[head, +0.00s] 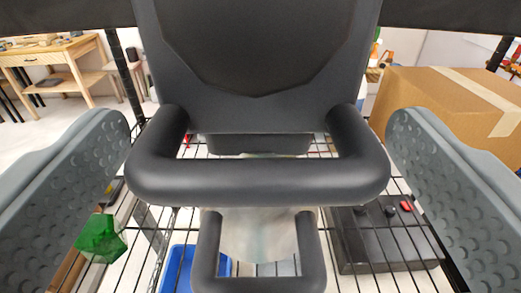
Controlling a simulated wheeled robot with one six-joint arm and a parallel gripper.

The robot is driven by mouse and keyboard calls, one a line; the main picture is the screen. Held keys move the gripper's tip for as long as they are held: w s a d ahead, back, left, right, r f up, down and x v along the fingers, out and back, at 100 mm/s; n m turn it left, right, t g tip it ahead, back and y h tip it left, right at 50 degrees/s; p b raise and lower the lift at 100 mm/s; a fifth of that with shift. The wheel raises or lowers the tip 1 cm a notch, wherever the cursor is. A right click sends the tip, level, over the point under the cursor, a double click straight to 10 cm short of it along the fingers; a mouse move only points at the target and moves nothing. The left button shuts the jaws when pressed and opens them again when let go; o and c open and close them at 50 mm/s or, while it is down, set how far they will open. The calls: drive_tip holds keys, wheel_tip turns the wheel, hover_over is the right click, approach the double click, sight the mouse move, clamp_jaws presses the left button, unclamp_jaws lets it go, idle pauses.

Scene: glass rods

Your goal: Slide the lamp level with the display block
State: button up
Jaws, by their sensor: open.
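My gripper (260,122) is open, with one grey dimpled finger at each side of the view. Between the fingers is a large black thing (258,180) with a broad panel, thick tubular loops and a pale, translucent part below. It may be the lamp, but I cannot tell for sure. I cannot pick out the display block with certainty.
Below is a black wire rack (130,265). A green faceted block (100,238) is at lower left, a blue bin (181,268) at lower centre, and a dark box (385,245) with a red part at lower right. A cardboard box (440,105) and a wooden table (55,58) stand behind.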

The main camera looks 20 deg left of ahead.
drive_tip(key=v, duration=1.7)
drive_tip(key=shift+s, duration=0.25)
drive_tip(key=shift+r, duration=0.1)
drive_tip(key=s+d+f+m+h, duration=0.1)
drive_tip(key=s+d+f+h, duration=0.1)
drive_tip(key=s+d+f, duration=0.6)
drive_tip(key=s+d+f+m+h, duration=0.2)
drive_tip(key=s+d+f+h, duration=0.1)
drive_tip(key=s+d+f, duration=0.5)
drive_tip(key=s+f, duration=0.3)
drive_tip(key=f, duration=0.4)
drive_tip(key=shift+d+f, duration=0.15)
drive_tip(key=shift+f, duration=0.2)
idle(1.0)
